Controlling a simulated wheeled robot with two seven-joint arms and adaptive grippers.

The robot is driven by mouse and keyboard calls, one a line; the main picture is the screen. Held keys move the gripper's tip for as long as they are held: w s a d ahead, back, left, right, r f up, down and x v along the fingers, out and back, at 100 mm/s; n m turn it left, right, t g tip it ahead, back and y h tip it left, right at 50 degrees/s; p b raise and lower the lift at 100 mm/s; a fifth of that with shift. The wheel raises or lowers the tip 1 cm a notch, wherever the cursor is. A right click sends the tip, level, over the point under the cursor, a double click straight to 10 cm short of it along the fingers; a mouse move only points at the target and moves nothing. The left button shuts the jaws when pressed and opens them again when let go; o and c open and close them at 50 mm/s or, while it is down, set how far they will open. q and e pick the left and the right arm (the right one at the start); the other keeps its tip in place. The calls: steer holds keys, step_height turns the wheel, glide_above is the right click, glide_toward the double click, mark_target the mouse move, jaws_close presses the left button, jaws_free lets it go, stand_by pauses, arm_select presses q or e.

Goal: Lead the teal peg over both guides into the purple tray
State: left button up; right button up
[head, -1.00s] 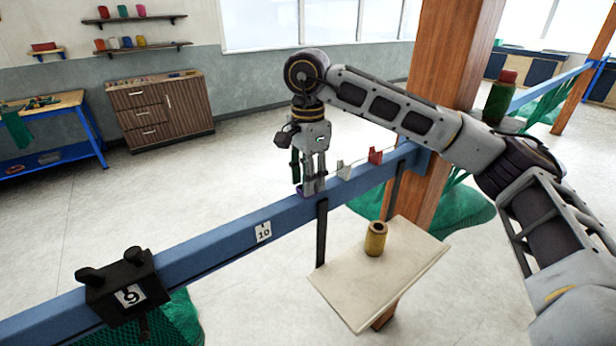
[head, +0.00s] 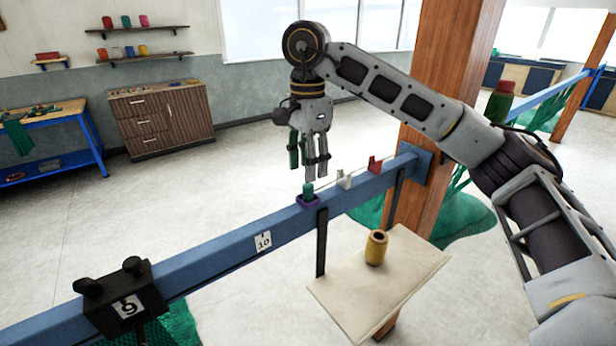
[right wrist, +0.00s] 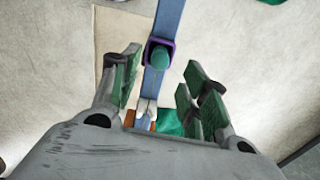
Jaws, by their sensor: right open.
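The teal peg (head: 308,192) stands upright in the small purple tray (head: 308,203) on the blue rail (head: 220,246). In the right wrist view the peg (right wrist: 160,57) sits inside the purple rim of the tray (right wrist: 149,43). My right gripper (head: 310,170) is open and empty just above the peg, apart from it; its green-padded fingers (right wrist: 160,88) also show in the right wrist view. The white guide (head: 344,180) and the red guide (head: 375,165) stand on the rail to the right of the tray. A thin line runs along the guides. My left gripper is not in view.
A yellow spool (head: 376,248) stands on a pale board (head: 400,290) in front of the rail. A black clamp block marked 9 (head: 120,290) sits on the rail at left. A wooden post (head: 440,70) rises behind the rail's right end.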

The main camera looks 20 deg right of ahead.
steer(key=shift+r, duration=2.95)
